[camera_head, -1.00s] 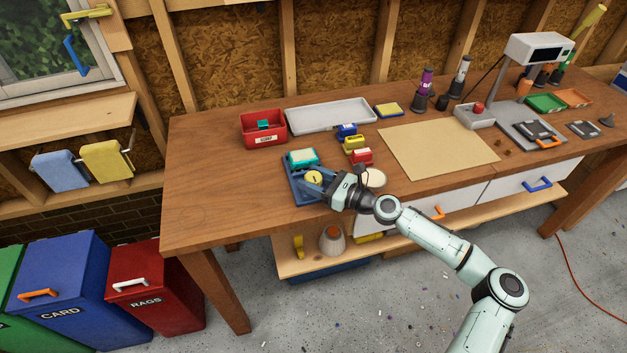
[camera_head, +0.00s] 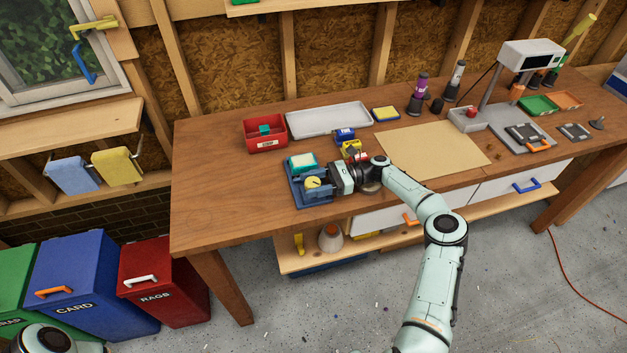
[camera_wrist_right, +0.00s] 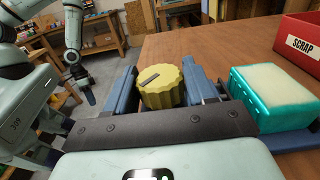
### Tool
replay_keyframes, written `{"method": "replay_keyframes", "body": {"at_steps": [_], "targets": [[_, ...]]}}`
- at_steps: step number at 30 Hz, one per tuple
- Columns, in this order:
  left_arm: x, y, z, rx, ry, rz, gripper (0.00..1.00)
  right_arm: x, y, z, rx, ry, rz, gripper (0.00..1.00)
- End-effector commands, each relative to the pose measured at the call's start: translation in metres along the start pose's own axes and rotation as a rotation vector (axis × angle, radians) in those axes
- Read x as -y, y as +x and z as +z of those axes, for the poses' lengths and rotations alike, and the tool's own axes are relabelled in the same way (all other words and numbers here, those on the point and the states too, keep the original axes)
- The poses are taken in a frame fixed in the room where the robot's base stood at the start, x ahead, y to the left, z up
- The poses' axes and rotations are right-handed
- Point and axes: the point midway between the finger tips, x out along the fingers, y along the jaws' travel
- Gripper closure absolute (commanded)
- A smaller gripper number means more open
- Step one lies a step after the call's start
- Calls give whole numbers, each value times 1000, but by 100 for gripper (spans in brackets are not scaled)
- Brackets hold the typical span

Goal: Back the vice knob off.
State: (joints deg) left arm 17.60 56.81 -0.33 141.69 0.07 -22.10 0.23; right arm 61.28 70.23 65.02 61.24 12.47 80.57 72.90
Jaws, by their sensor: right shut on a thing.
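The blue vice (camera_head: 296,192) stands near the front edge of the bench, with a teal block with a pale top (camera_head: 302,161) at its back. Its round yellow knob (camera_head: 313,182) has a dark mark on top. My right gripper (camera_head: 319,186) reaches in from the right and is shut on the knob. In the right wrist view the ribbed knob (camera_wrist_right: 161,86) sits between the two blue fingers, and the teal block (camera_wrist_right: 270,98) is to the right. My left gripper (camera_wrist_right: 88,96) shows small at the left of the wrist view; its jaws are too small to read.
A red scrap bin (camera_head: 264,134) and a grey tray (camera_head: 328,118) stand behind the vice. Small coloured blocks, including a blue one (camera_head: 344,134), lie close to my right wrist. A tan mat (camera_head: 432,149) covers the middle. The bench left of the vice is clear.

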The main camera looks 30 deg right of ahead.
Motion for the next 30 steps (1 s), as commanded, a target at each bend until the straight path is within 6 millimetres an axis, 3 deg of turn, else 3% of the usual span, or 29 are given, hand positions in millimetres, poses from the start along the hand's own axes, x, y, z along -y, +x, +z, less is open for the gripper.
{"method": "replay_keyframes", "body": {"at_steps": [20, 21, 22, 23, 30], "targets": [[-3, -4, -5, -5, 2, 2, 57, 0, 2, 0, 1, 0, 65, 76], [-3, -4, -5, -5, 2, 2, 57, 0, 2, 0, 1, 0, 65, 39], [-3, -4, -4, -5, 2, 2, 57, 0, 2, 0, 1, 0, 65, 30], [-3, -4, -4, -5, 2, 2, 57, 0, 2, 0, 1, 0, 65, 25], [-3, -4, -4, -5, 2, 2, 57, 0, 1, 0, 0, 1, 65, 25]]}}
